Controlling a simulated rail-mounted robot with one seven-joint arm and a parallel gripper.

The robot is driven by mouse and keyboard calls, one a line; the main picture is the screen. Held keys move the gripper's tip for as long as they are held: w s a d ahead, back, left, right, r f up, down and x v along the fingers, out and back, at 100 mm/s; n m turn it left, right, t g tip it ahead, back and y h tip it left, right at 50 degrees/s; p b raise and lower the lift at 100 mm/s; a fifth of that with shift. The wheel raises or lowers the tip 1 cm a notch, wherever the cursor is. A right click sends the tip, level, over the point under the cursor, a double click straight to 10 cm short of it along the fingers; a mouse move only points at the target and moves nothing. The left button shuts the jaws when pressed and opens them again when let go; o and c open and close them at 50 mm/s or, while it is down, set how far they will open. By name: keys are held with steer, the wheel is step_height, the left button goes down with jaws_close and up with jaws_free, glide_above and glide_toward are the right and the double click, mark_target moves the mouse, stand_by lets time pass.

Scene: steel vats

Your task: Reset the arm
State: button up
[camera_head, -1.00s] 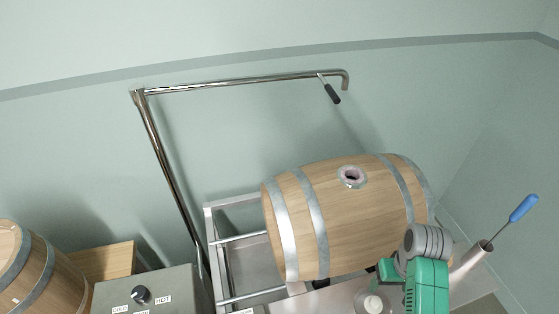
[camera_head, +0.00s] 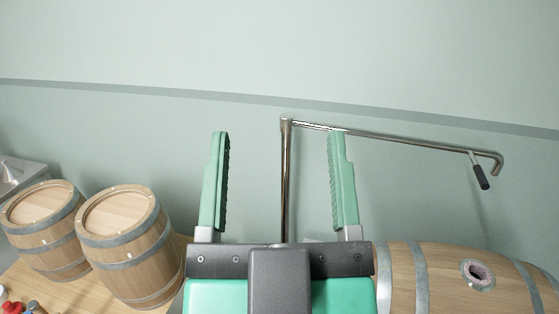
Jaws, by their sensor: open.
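My gripper (camera_head: 281,185) is in the lower middle of the head view, close to the camera. Its two green fingers point up and stand wide apart. Nothing is between them that it holds; a steel post shows in the background behind the gap. The gripper body hides part of what is behind it.
A steel pipe (camera_head: 400,140) with a black-handled lever (camera_head: 481,176) reaches right from its post. A barrel with a bung hole (camera_head: 450,285) lies at the lower right. Two upright barrels (camera_head: 45,228) (camera_head: 125,243) stand on a wooden table (camera_head: 75,297) at left. The wall above is clear.

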steer(key=shift+s+a+r, duration=0.25)
steer(key=shift+s+r, duration=0.2)
steer(key=shift+s, duration=0.1)
step_height(320, 180, up, 20)
steer(key=p, duration=2)
steer(key=shift+r, duration=0.15)
